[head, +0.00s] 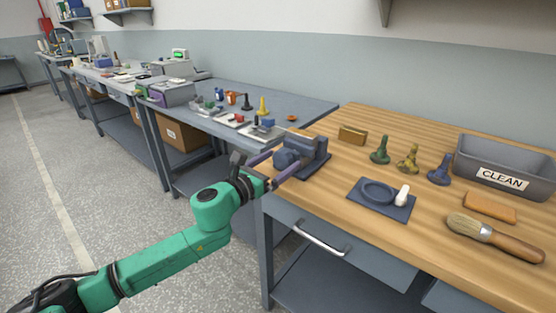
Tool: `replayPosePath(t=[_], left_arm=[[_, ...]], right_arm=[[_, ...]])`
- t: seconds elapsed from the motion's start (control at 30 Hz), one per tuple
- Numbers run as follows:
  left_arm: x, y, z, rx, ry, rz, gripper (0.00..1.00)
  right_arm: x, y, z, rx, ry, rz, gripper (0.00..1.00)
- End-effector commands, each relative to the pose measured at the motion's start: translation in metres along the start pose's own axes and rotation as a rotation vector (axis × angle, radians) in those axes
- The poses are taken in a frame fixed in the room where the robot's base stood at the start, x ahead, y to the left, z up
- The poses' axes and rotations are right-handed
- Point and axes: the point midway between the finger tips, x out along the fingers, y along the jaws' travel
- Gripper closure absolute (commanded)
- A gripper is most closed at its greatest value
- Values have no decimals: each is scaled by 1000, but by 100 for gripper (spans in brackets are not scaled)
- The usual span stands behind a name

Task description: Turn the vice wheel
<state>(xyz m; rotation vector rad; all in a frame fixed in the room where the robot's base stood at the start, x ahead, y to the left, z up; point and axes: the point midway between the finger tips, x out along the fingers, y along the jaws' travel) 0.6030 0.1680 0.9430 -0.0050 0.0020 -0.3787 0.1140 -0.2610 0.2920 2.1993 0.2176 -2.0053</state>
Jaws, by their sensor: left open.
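A dark blue-grey vice (312,148) stands at the left front corner of the wooden bench. Its rounded front part, which seems to be the wheel (286,158), faces my left gripper. My left gripper (284,162) is open, with its two purple fingers pointing at the vice, one on each side of that front part. I cannot tell whether the fingers touch it. The fingers partly hide the wheel. My right gripper is not in view.
The wooden bench (330,190) holds a dark mat (359,206) with a dish and white piece, several stamp-like pieces, a brush (495,238), and a grey bin marked CLEAN (480,182). A grey bench (225,93) with small parts adjoins at the left. The floor at left is clear.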

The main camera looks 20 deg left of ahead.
Motion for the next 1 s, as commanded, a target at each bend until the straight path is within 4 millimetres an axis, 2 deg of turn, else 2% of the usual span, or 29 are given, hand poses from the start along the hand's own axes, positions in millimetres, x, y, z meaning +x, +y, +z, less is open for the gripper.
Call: replayPosePath(t=[0.07,0.1,0.27,0.3,0.67,1.0], left_arm=[[0,0,0,0,0,0,0],[0,0,0,-1,0,0,8],[0,0,0,-1,0,0,69],[0,0,0,-1,-1,0,84],[-1,0,1,-50,-1,0,84],[-1,1,2,-270,-1,0,84]], right_arm=[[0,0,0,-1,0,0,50],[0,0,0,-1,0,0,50],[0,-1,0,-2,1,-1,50],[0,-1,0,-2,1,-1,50],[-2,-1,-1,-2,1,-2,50],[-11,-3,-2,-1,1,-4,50]])
